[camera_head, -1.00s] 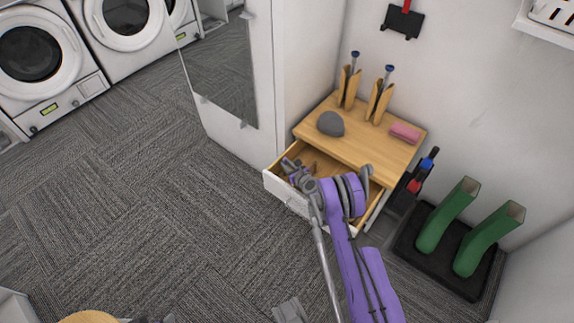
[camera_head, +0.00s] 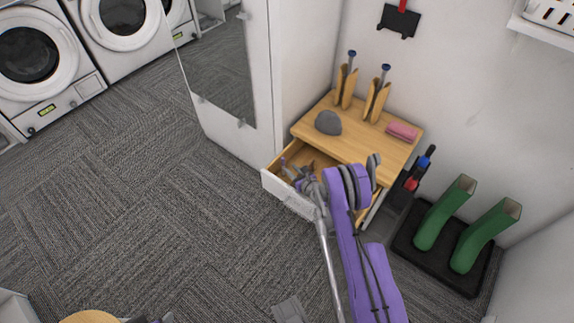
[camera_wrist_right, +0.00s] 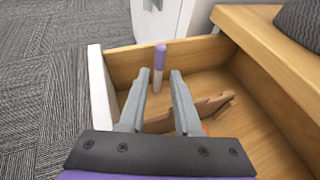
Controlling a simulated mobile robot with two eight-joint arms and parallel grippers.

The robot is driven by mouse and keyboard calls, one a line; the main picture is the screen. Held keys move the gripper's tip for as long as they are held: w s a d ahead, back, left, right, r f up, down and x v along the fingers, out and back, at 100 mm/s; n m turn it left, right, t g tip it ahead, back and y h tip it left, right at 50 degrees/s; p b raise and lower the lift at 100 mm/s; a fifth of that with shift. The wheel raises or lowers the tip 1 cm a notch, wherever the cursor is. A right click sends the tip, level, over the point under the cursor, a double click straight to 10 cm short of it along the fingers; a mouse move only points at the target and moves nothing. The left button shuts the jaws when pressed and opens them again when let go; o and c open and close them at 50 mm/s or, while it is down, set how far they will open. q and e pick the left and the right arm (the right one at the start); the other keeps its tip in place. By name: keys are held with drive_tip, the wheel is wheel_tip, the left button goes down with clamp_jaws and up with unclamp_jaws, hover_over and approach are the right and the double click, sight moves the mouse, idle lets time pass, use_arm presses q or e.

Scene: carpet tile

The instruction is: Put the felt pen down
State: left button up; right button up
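The felt pen (camera_wrist_right: 159,66), pale with a purple cap, stands nearly upright in the wrist view, inside the open drawer (camera_wrist_right: 98,85). My right gripper (camera_wrist_right: 164,82) reaches into the drawer with its fingers apart. The pen shows between the fingertips, close to the left one in the picture, with a gap to the right one. I cannot tell whether the pen's lower end rests on the drawer floor. In the head view my right gripper (camera_head: 291,172) is over the drawer, with a small purple tip beside it. My left gripper is not clearly in view.
A brown wooden piece (camera_wrist_right: 205,108) lies in the drawer. On the wooden top (camera_head: 358,150) stand a grey dome (camera_head: 328,122), a pink block (camera_head: 402,131) and two wooden holders. Green boots (camera_head: 445,212) stand on a black tray at right. A mirrored cabinet (camera_head: 282,80) is behind.

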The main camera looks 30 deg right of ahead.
drive_tip(key=s+a+r+n+g+y, duration=0.1)
drive_tip(key=s+a+r+n+g, duration=0.1)
drive_tip(key=s+a+r+n, duration=0.45)
drive_tip(key=s+a+r+n+g+y, duration=0.1)
drive_tip(key=s+a+r+n, duration=0.1)
drive_tip(key=a+r+n, duration=0.5)
drive_tip(key=s+a+r+n+g, duration=0.2)
drive_tip(key=s+a+r+n, duration=0.15)
drive_tip(key=r+n, duration=0.4)
drive_tip(key=s+a+r+n+g+h, duration=0.1)
drive_tip(key=s+r+n+g, duration=0.1)
drive_tip(key=s+n, duration=0.5)
drive_tip(key=s+a+r+n+g+h, duration=0.1)
drive_tip(key=s+r+n, duration=0.3)
drive_tip(key=s, duration=1.3)
drive_tip(key=n+g, duration=0.1)
drive_tip(key=n, duration=0.3)
drive_tip(key=shift+s+a+r, duration=0.2)
drive_tip(key=shift+s+r, duration=0.05)
drive_tip(key=shift+r, duration=0.05)
drive_tip(key=shift+d, duration=0.1)
